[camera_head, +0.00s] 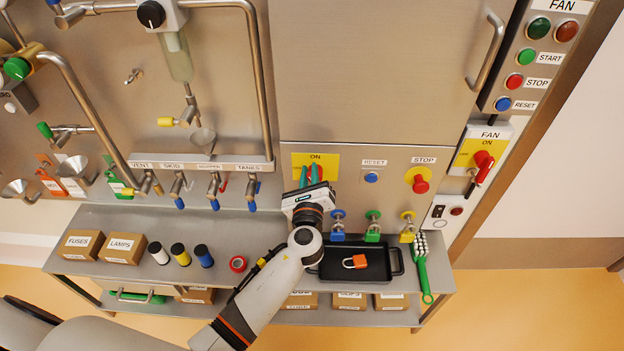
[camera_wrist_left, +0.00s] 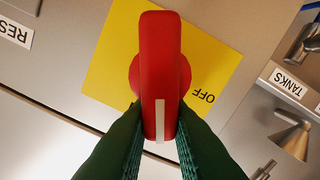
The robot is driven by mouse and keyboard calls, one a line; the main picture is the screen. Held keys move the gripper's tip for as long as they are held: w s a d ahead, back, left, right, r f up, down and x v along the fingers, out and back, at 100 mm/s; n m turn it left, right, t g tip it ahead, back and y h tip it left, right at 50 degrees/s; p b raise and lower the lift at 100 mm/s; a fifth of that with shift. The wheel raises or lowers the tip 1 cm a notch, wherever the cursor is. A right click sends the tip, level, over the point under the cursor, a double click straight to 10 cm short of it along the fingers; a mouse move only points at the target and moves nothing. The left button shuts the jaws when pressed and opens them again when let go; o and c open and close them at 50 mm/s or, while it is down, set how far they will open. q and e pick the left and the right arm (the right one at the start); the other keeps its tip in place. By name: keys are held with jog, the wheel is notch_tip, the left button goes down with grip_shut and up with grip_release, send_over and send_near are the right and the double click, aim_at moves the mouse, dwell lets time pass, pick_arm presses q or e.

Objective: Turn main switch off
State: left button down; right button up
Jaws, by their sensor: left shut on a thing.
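The main switch has a yellow plate (camera_head: 331,162) marked ON at its top in the head view. In the left wrist view its red handle (camera_wrist_left: 160,60) carries a white stripe and stands over a red round base. The yellow plate (camera_wrist_left: 112,62) shows there with the word OFF to the right of the handle. My left gripper (camera_head: 311,173) reaches up to the switch from below. Its dark green fingers lie on both sides of the handle and are shut on it. The fingers cover part of the handle. My right gripper is not in view.
A blue RESET button (camera_head: 371,178) and a red STOP button (camera_head: 420,184) sit right of the switch. Coloured padlock-like fittings (camera_head: 373,228) are below. A black tray (camera_head: 374,274) with an orange padlock (camera_head: 355,262) lies on the shelf. Pipes and valves (camera_head: 215,185) are left.

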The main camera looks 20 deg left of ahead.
pick_arm(q)
jog(key=shift+s+a+f+n+b, duration=0.15)
jog(key=shift+f+n+b, duration=0.35)
jog(key=shift+n+b, duration=1.3)
jog(key=shift+a+f+n+b, duration=0.15)
jog(key=shift+f+n+b, duration=0.4)
jog(key=shift+n+b, duration=1.3)
jog(key=shift+s+a+f+n+b, duration=0.15)
jog(key=shift+f+n+b, duration=0.65)
jog(key=shift+n, duration=1.75)
jog(key=shift+r+b, duration=0.3)
